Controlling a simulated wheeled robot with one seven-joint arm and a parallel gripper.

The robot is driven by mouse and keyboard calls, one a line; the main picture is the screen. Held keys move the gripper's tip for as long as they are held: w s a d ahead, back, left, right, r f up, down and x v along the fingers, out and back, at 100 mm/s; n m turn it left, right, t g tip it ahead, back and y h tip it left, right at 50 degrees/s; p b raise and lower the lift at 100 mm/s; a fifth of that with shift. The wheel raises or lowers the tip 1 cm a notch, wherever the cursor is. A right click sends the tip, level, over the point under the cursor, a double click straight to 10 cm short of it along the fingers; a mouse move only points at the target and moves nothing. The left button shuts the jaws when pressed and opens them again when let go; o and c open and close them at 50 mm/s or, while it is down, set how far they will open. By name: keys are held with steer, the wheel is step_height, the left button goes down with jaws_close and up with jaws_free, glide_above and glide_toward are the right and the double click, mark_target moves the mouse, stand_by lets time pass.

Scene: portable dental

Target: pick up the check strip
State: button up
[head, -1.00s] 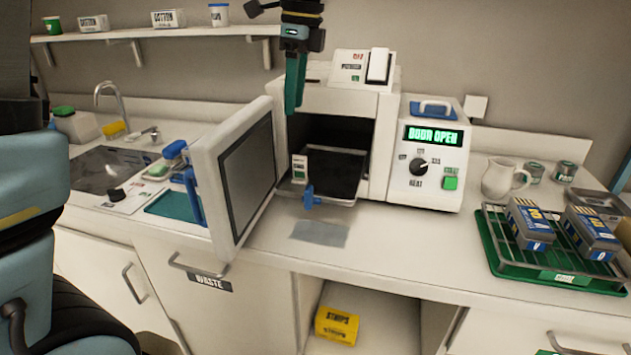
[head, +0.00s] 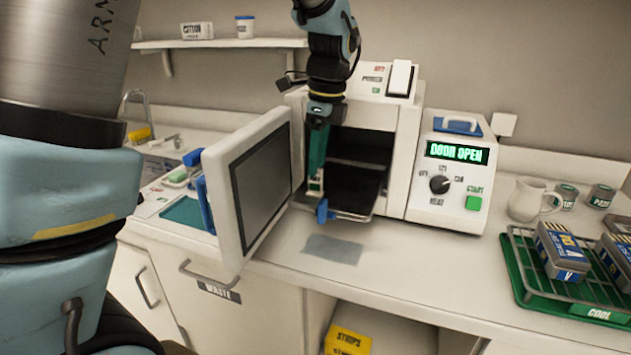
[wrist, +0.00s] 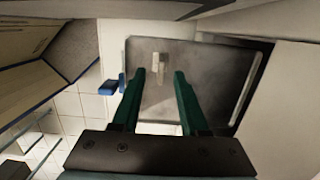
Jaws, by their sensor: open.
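The check strip (wrist: 157,62) is a small pale piece at the front of the dark tray (wrist: 200,55) in the open unit. In the head view only a bit of the strip (head: 314,186) shows below my gripper (head: 317,172). In the wrist view my gripper (wrist: 159,77) is open, with its two green fingers apart and the strip in line with the gap, around and just beyond the fingertips. I cannot tell whether either finger touches it. The tray's blue handle (head: 325,211) sticks out at the front.
The unit's open door (head: 262,185) stands close to the left of my gripper. The unit's right wall and control panel (head: 450,178), reading "DOOR OPEN", are to the right. A grey sheet (head: 334,249) lies on the counter in front. A green rack (head: 535,285) with boxes stands far right.

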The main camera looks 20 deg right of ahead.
mark_target(315, 181)
steer(key=shift+w+a+f, duration=0.1)
steer(key=shift+f, duration=0.6)
steer(key=shift+w+a+f, duration=0.1)
steer(key=shift+f, duration=0.55)
steer(key=shift+c, duration=0.4)
jaws_close()
